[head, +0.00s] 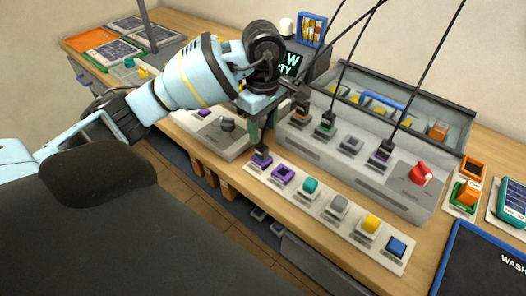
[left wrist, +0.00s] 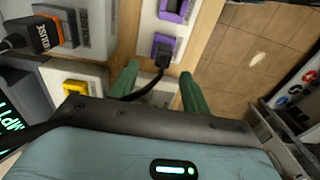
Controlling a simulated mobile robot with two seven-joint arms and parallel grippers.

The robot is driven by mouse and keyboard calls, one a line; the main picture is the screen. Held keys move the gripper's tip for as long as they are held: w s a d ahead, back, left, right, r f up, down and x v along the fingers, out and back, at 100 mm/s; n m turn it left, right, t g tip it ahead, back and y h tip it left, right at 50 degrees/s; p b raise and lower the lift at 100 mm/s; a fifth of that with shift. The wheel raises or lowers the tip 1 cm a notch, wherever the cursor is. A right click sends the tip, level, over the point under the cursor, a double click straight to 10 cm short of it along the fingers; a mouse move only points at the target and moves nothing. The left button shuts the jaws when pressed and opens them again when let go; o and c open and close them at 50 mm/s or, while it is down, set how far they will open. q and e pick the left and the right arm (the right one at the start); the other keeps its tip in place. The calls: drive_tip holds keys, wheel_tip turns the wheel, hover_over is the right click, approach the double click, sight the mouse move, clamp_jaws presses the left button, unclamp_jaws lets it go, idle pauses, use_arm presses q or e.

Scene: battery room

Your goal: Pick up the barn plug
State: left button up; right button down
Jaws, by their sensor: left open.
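A dark plug (head: 261,156) with a black cable stands in the purple socket at the near left end of the socket strip. It also shows in the left wrist view (left wrist: 163,52). I cannot read its label, so I cannot tell if it is the barn plug. My left gripper (head: 262,138) is open just above it; in the left wrist view its green fingers (left wrist: 159,70) lie either side of the cable, apart from the plug.
The white strip (head: 322,206) carries several coloured sockets along the bench edge. The grey box (head: 345,152) with a red knob (head: 421,173) stands behind it. Black cables hang from above over the box. An open metal tray (head: 460,125) lies behind. A tiled floor (head: 190,205) is below.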

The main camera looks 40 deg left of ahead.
sight(262, 146)
use_arm(q)
drive_tip(key=shift+s+f+p, duration=0.15)
drive_tip(key=shift+f, duration=1.5)
drive_tip(key=shift+s+f+p, duration=0.15)
drive_tip(key=shift+f, duration=1.45)
drive_tip(key=shift+c, duration=0.2)
clamp_jaws()
